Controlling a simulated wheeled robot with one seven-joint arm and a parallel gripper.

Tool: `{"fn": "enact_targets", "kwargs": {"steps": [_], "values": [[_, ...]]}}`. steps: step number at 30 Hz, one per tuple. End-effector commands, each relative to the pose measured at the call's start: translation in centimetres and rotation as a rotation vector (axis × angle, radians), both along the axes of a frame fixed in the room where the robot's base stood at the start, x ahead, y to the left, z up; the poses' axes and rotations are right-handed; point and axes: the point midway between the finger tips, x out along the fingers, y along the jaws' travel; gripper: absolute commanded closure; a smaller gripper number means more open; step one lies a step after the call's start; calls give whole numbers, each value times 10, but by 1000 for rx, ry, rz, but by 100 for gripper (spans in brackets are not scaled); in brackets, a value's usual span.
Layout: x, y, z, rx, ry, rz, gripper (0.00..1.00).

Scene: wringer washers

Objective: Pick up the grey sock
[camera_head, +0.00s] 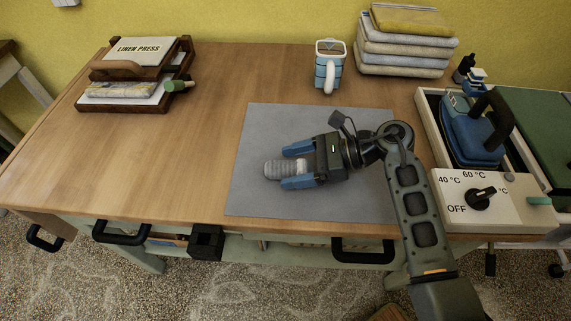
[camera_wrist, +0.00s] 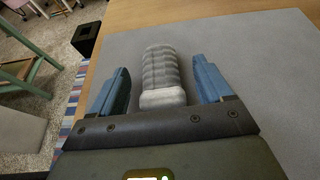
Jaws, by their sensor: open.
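The grey sock (camera_head: 284,169) is a ribbed, rolled shape lying on a grey mat (camera_head: 262,125) on the wooden table. My gripper (camera_head: 282,168) has blue fingers and is low over the mat, pointing left. The sock lies between its two fingers and sticks out past their tips on the left. In the wrist view the sock (camera_wrist: 161,72) stands between the fingers (camera_wrist: 163,82), with a visible gap on each side. The gripper is open. The sock's near end lies close to the palm.
A linen press (camera_head: 138,70) stands at the back left. A blue and white container (camera_head: 328,66) and a stack of folded cloths (camera_head: 405,42) are at the back. A control panel with a dial (camera_head: 481,198) and a blue iron-like object (camera_head: 470,135) are at right. The table's left middle is clear.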

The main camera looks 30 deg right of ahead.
Motion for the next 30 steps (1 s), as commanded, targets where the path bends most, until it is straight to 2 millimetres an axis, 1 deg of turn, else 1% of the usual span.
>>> {"fn": "enact_targets", "kwargs": {"steps": [3, 5, 13, 30], "values": [[8, 12, -4, 1, 0, 1, 21], [10, 15, -6, 0, -1, 0, 21], [11, 17, -8, 0, -2, -1, 21], [11, 16, -8, 0, -2, -1, 76]]}}
